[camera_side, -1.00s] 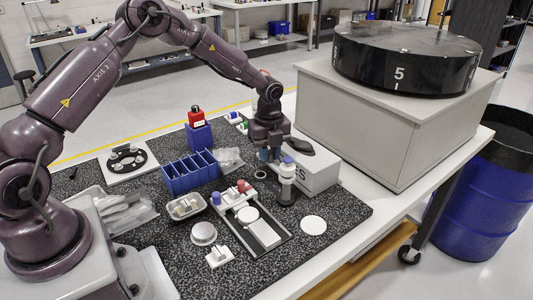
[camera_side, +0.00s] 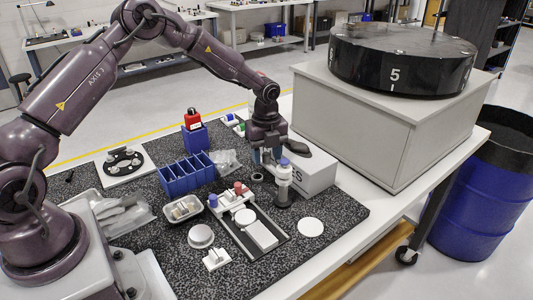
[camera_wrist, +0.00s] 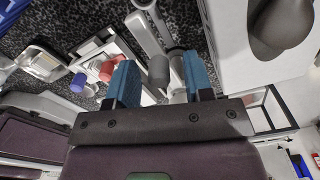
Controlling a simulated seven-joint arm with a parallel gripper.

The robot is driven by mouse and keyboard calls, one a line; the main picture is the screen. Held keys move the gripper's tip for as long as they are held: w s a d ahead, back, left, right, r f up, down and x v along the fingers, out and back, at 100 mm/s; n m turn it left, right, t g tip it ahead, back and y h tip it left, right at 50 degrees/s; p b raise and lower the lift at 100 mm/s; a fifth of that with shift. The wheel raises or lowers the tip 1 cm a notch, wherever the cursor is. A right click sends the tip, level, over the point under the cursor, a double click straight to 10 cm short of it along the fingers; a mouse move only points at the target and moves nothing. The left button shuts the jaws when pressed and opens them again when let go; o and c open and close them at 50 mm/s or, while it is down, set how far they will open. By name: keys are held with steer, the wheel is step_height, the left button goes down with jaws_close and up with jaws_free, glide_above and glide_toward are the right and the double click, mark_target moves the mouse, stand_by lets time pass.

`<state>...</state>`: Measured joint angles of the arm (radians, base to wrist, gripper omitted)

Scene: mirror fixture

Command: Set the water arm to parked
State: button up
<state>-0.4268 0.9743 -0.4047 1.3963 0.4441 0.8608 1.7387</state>
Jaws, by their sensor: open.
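My gripper (camera_side: 266,156) points down over the back of the mirror fixture (camera_side: 284,238). Its two blue fingertips (camera_wrist: 160,78) are open. In the wrist view a grey rounded knob (camera_wrist: 158,70) shows between them, with no clear grip on it. A pale bar (camera_wrist: 148,22), which looks like the water arm, runs from the top of that view towards the knob. In the side view an upright grey post with a blue top (camera_side: 284,177) stands just right of the fingers. I cannot tell the arm's set position. A blue knob (camera_side: 213,201) and a red knob (camera_side: 238,187) sit on the fixture.
A white box (camera_side: 315,178) stands close right of the gripper, with a dark rounded object (camera_wrist: 283,25) on top. A blue divided bin (camera_side: 186,176) and a small tray (camera_side: 183,209) lie left. A white disc (camera_side: 310,227) lies in front right.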

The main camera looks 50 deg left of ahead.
mark_target(267, 152)
step_height(267, 152, up, 13)
stand_by(0.3)
steer(key=shift+f, duration=0.1)
steer(key=s+d+r+n+t, duration=0.2)
steer(key=s+r+n, duration=0.2)
steer(key=s+n, duration=0.3)
steer(key=s+d+r+n+t, duration=0.1)
steer(key=s+d+r+n, duration=0.2)
steer(key=s, duration=0.9)
steer(key=s+d+r+n+t, duration=0.2)
steer(key=s+r+n, duration=0.4)
steer(key=s+n, duration=0.4)
steer(key=shift+d+r+n+t, duration=0.15)
steer(key=shift+d+n+t, duration=0.15)
steer(key=shift+d+n, duration=0.35)
